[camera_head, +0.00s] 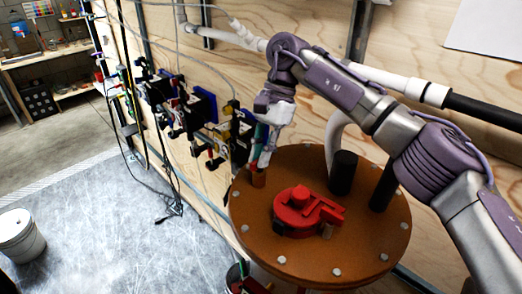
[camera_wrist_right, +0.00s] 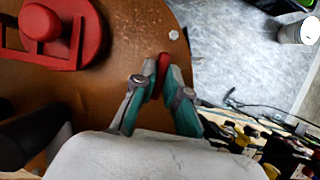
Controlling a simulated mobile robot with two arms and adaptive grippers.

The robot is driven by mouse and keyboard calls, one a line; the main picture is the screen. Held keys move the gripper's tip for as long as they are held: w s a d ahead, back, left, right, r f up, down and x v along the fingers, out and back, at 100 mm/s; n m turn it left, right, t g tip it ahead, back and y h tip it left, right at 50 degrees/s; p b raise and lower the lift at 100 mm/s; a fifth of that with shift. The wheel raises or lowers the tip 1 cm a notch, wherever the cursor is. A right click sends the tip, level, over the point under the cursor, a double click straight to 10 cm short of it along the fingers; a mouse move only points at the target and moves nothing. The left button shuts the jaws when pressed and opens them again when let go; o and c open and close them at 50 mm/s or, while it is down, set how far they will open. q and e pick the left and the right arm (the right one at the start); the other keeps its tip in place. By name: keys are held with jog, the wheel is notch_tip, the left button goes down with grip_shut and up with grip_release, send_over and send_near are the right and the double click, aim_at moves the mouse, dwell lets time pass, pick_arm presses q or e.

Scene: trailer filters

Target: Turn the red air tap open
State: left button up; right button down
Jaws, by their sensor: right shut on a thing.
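My right gripper (camera_head: 259,163) reaches down at the left rim of a round brown lid (camera_head: 300,252). Its teal-sided fingers are closed on a small red piece, which looks like the red air tap (camera_wrist_right: 163,66). In the right wrist view, the right gripper (camera_wrist_right: 161,88) has this red piece between its fingertips, near the lid's edge. The fingers hide much of it, so I cannot tell how far it is turned. My left gripper is not in view.
A larger red fitting (camera_head: 296,203) sits mid-lid, with a black cylinder (camera_head: 343,172) behind it. Valves and hoses (camera_head: 190,110) line the wooden wall at left. A white bucket (camera_head: 20,236) stands on open grey floor. A workbench (camera_head: 40,55) is far left.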

jog(key=shift+r+n, duration=0.1)
jog(key=shift+n, duration=0.3)
jog(key=c, duration=1.2)
grip_release()
jog(key=v, duration=0.7)
jog(key=shift+w+r, duration=0.2)
jog(key=shift+a, duration=0.1)
